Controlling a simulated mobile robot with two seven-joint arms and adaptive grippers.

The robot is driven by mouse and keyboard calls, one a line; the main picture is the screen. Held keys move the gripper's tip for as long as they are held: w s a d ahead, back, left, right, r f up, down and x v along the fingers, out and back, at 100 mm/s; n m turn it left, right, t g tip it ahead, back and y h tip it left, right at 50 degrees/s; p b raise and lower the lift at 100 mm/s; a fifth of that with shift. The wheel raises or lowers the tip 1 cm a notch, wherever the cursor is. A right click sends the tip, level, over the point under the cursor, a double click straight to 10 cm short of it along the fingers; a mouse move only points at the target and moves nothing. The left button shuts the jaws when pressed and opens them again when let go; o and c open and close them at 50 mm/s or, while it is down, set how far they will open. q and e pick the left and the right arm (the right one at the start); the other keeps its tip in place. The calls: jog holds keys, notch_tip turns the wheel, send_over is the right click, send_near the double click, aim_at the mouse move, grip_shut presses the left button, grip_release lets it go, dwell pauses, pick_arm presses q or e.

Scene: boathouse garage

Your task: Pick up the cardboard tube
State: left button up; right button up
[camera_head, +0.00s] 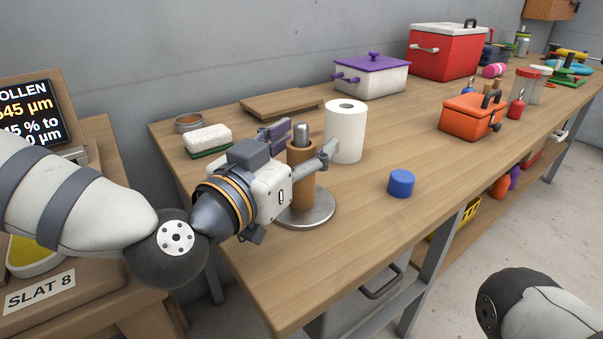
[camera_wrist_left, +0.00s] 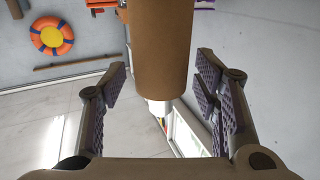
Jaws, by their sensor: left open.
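The brown cardboard tube (camera_head: 302,168) stands upright on a steel holder with a round base (camera_head: 306,212), near the table's left end. The holder's post (camera_head: 302,132) shows above the tube. My left gripper (camera_head: 305,149) is open, with one finger on each side of the tube. In the left wrist view the tube (camera_wrist_left: 163,55) lies between the spread fingers of my left gripper (camera_wrist_left: 163,82), with visible gaps on both sides. Part of the tube is hidden by my gripper in the head view. My right gripper is out of view; only part of my right arm shows.
A white paper roll (camera_head: 346,131) stands close behind the tube. A sponge (camera_head: 208,139), a round tin (camera_head: 189,122) and a wooden board (camera_head: 280,103) lie behind the gripper. A blue cylinder (camera_head: 401,183) and an orange box (camera_head: 470,116) stand to the right. The table's front left is clear.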

pick_arm(q)
jog(key=c, duration=1)
jog(key=shift+o, duration=0.2)
